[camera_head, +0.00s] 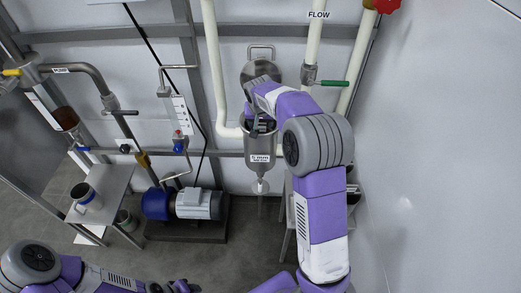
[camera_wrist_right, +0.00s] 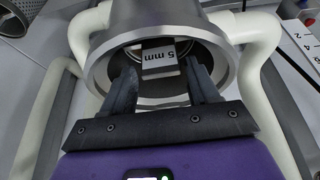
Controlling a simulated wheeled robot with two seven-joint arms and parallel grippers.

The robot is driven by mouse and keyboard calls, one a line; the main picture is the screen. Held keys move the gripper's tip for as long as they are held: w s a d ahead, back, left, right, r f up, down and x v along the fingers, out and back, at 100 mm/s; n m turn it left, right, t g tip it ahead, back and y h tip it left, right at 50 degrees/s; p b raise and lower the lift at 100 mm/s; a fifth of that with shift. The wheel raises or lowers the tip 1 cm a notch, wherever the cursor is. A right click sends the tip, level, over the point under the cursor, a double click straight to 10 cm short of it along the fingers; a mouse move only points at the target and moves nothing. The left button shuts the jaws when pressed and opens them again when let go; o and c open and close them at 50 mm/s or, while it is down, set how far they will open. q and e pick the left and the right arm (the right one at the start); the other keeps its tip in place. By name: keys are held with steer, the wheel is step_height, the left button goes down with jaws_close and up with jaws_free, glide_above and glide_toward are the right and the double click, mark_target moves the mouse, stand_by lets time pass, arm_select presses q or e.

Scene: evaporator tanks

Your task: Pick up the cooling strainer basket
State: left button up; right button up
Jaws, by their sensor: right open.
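The steel strainer housing (camera_head: 259,147) stands on the pipework in the head view, its lid (camera_head: 260,69) swung up behind it. Its round rim also shows in the right wrist view (camera_wrist_right: 103,75). Inside the rim is a grey block marked "5 mm" (camera_wrist_right: 160,60), seemingly the strainer basket's handle; the basket body below is mostly hidden. My right gripper (camera_wrist_right: 162,80) is open, with its fingers reaching into the mouth on either side of the block. I see no clear grip on it. My left gripper (camera_head: 176,287) is at the bottom edge of the head view, partly cut off.
Cream pipes flank the housing, with a green-handled valve (camera_head: 334,83) to the right. A blue-and-grey pump (camera_head: 192,204) sits low to the left. A small table (camera_head: 105,185) stands further left.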

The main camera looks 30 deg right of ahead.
steer(key=shift+x, duration=1.15)
steer(key=shift+r, duration=0.1)
jaws_close()
steer(key=shift+r, duration=0.15)
